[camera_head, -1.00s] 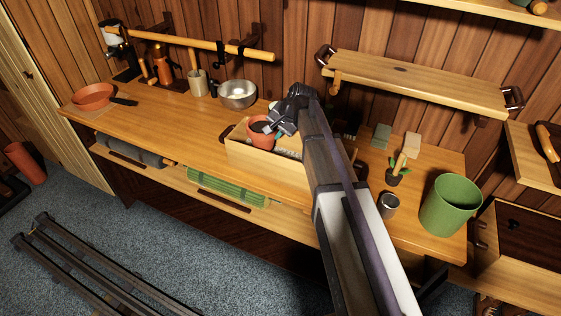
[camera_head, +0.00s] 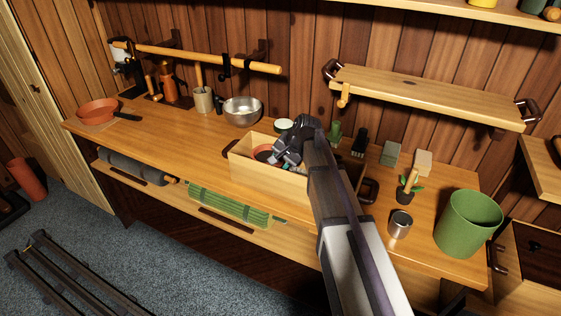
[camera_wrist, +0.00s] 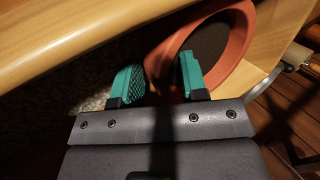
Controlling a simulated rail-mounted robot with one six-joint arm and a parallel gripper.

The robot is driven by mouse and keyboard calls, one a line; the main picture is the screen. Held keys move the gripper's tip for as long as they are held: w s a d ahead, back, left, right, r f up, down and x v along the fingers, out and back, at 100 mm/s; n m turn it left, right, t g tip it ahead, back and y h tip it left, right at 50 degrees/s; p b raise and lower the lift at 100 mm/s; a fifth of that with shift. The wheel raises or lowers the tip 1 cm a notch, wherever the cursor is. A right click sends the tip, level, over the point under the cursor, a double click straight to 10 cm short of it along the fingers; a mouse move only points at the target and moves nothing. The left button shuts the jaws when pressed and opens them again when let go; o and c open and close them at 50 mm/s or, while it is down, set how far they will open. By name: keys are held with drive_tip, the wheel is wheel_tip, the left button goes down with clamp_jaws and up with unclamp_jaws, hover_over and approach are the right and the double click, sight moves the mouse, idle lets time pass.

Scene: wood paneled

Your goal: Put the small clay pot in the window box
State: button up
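The small clay pot (camera_head: 262,153) is inside the wooden window box (camera_head: 252,174), toward its left end, its lower part hidden by the front wall. In the wrist view the orange pot (camera_wrist: 238,62) shows its thick rim and dark soil close to the box wall (camera_wrist: 100,38). My gripper (camera_head: 282,160) reaches down into the box beside the pot. In the wrist view its teal fingers (camera_wrist: 164,72) are apart, straddling the near part of the rim, one outside and one over the inside. The left finger's textured pad shows, with a gap to the pot.
A metal bowl (camera_head: 242,110) stands behind and left of the box. To the right are a small plant (camera_head: 407,190), a metal cup (camera_head: 400,223) and a green bucket (camera_head: 468,223). A shelf (camera_head: 425,97) hangs behind. The bench left of the box is mostly clear.

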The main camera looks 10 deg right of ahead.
drive_tip(key=shift+o, duration=0.6)
drive_tip(key=shift+r, duration=0.1)
drive_tip(key=shift+d+r+p, duration=0.1)
drive_tip(key=shift+r+p, duration=0.25)
drive_tip(key=shift+p, duration=0.1)
drive_tip(key=p+v, duration=1)
drive_tip(key=v, duration=0.1)
drive_tip(key=s+a+f+n+g+h, duration=0.1)
drive_tip(key=s+a+n, duration=0.1)
drive_tip(key=s, duration=0.5)
drive_tip(key=s+a+f+n+g+h+b, duration=0.1)
drive_tip(key=s+n+h, duration=0.1)
drive_tip(key=s, duration=0.6)
drive_tip(key=s+a+f+n+g+h, duration=0.1)
drive_tip(key=s+a+n, duration=0.1)
drive_tip(key=s+n, duration=0.2)
drive_tip(key=shift+s+a+f+g+h+b, duration=0.3)
drive_tip(key=shift+s+b, duration=0.1)
drive_tip(key=shift+s, duration=1.35)
